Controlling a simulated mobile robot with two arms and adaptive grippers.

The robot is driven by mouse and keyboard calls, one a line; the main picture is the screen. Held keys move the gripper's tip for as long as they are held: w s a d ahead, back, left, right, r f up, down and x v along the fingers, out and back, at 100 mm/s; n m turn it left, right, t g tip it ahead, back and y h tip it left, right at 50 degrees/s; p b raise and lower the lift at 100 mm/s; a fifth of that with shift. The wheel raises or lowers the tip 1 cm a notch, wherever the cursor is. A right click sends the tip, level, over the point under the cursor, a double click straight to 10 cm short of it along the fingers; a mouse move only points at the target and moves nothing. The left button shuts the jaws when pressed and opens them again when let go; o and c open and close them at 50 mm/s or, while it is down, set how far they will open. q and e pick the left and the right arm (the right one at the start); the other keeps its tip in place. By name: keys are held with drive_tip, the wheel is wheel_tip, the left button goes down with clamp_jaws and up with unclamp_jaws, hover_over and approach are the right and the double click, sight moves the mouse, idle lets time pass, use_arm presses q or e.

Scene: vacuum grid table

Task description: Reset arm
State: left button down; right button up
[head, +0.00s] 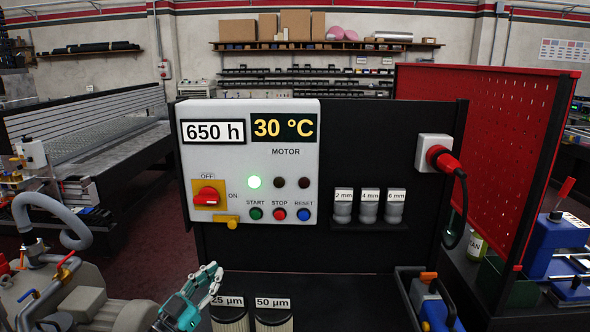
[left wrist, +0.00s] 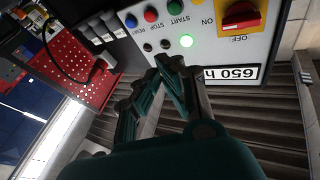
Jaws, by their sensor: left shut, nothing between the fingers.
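My left gripper (head: 214,272) is at the bottom of the head view, in front of and below the control box (head: 240,165). Its teal fingers are shut and empty, and their tips meet in the left wrist view (left wrist: 166,66). There the control box (left wrist: 215,45) appears upside down beyond the fingertips, which look apart from it. The box has a red rotary switch (head: 207,197) on a yellow plate, a lit green lamp (head: 254,182), two dark lamps, and start, stop and reset buttons. My right gripper is not in view.
Two filters (head: 274,316) marked 25 and 50 µm stand near my left gripper. Three small jars (head: 369,208) sit on a shelf right of the box. A red plug (head: 442,160) with a black cable and a red perforated panel (head: 480,150) are further right.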

use_arm(q)
drive_tip(key=s+d+f+n+g+y, duration=0.35)
drive_tip(key=s+f+g+y, duration=0.25)
drive_tip(key=s+f, duration=0.75)
drive_tip(key=s+a+f+n+g+y, duration=0.1)
drive_tip(key=s+a+f+g+y, duration=0.25)
drive_tip(key=s, duration=0.85)
drive_tip(key=s+a+f+n+g+y, duration=0.15)
drive_tip(key=s+f+g, duration=0.4)
drive_tip(key=s, duration=0.75)
wheel_tip(320, 180, down, 27)
drive_tip(key=s+g, duration=0.2)
drive_tip(key=s+a+f, duration=0.1)
drive_tip(key=s+f, duration=0.6)
drive_tip(key=s, duration=0.1)
drive_tip(key=s+a+f, duration=0.2)
drive_tip(key=s+f, duration=0.5)
drive_tip(key=s, duration=0.1)
drive_tip(key=shift+a+f+m+g, duration=0.2)
drive_tip(key=shift+a+m+g, duration=0.1)
